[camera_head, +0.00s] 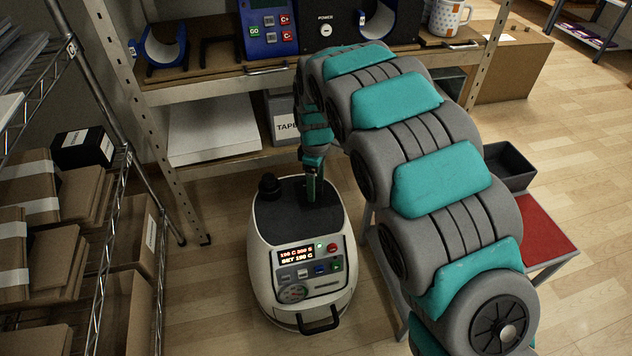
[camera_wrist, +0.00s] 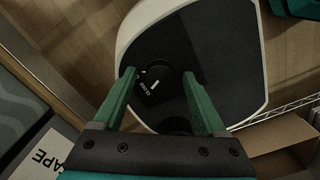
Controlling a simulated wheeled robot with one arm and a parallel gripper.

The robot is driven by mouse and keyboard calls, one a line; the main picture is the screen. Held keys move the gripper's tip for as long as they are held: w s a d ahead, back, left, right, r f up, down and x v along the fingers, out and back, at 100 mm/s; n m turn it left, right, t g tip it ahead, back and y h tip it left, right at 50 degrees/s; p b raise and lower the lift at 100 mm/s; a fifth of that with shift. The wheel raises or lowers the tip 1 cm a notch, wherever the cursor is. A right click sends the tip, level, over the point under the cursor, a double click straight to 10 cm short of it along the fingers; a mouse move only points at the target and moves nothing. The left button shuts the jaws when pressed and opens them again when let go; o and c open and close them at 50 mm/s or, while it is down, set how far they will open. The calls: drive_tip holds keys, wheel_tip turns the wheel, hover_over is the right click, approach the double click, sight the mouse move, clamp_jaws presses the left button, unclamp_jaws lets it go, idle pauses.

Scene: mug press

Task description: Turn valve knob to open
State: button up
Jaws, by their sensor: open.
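The valve knob (camera_wrist: 153,86) is a round black piece on that top, with a white mark and small white lettering that I cannot read surely. My gripper (camera_head: 313,198) points down over the top in the head view and hides the knob there. In the wrist view my gripper (camera_wrist: 158,72) is open, its two green fingers on either side of the knob. I cannot tell whether they touch it.
A second black knob-like piece (camera_head: 269,187) stands on the machine's top, left of my gripper. A rack with cardboard boxes (camera_head: 35,200) stands at the left. A workbench (camera_head: 210,88) is behind, with a TAPE box (camera_head: 285,120) below. A red-topped stand (camera_head: 545,225) is at the right.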

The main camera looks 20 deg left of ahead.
clamp_jaws()
idle(0.6)
